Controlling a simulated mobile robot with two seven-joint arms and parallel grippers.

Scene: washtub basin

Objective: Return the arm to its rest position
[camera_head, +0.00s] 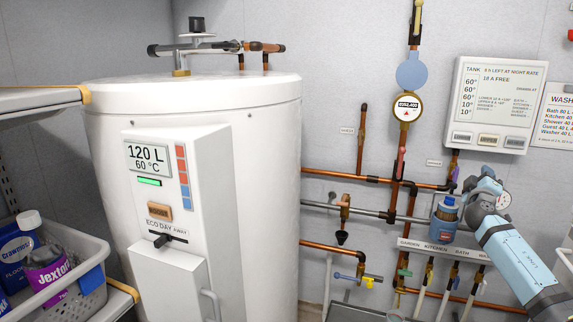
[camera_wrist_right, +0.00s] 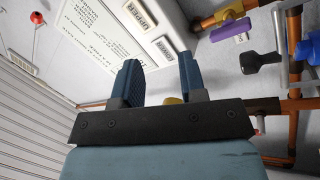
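My right arm (camera_head: 520,262) comes in from the lower right in the head view. Its gripper (camera_head: 487,178) is near the wall pipes, below the white tank panel (camera_head: 492,105), and is partly hidden by the wrist. In the right wrist view the two blue fingers (camera_wrist_right: 160,83) stand apart with nothing held between them. The panel (camera_wrist_right: 100,35) shows beyond them. My left arm and gripper do not show.
Copper pipes (camera_head: 335,176) and valves run along the wall close to my right gripper. A purple lever (camera_wrist_right: 230,30) is near it. A white tank (camera_head: 262,200) stands at the left centre. A grey basket (camera_head: 70,235) with bottles is at the far left.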

